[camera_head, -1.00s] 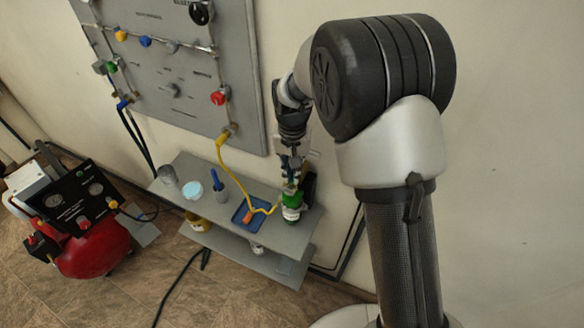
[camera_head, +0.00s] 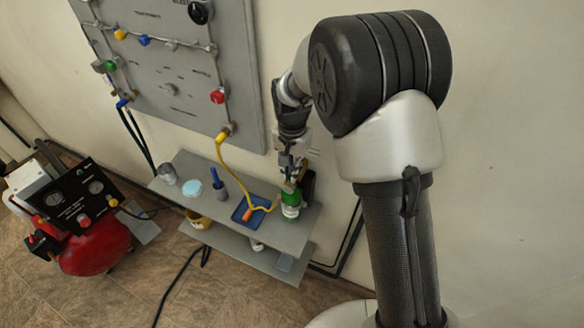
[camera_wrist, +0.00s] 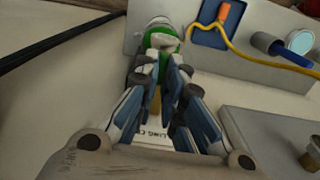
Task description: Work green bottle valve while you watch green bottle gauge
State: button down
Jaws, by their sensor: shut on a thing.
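The green bottle (camera_head: 291,212) stands upright at the right end of the upper shelf, with a white band below its green top. It also shows in the wrist view (camera_wrist: 162,42), just past my fingertips. My gripper (camera_head: 289,182) is at the bottle's top and is shut on the valve there. In the wrist view my fingers (camera_wrist: 168,85) hide most of the valve. I cannot make out the bottle's gauge or its needle in either view.
The grey shelf (camera_head: 235,227) also holds a blue tray (camera_head: 240,217) with an orange-ended yellow hose (camera_head: 229,175), a blue-handled item (camera_head: 216,181) and a round light-blue-topped container (camera_head: 192,188). A grey panel (camera_head: 170,60) hangs behind. A red compressor (camera_head: 92,245) stands left.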

jog(key=c, duration=1.7)
grip_release()
notch_tip(320, 180, up, 12)
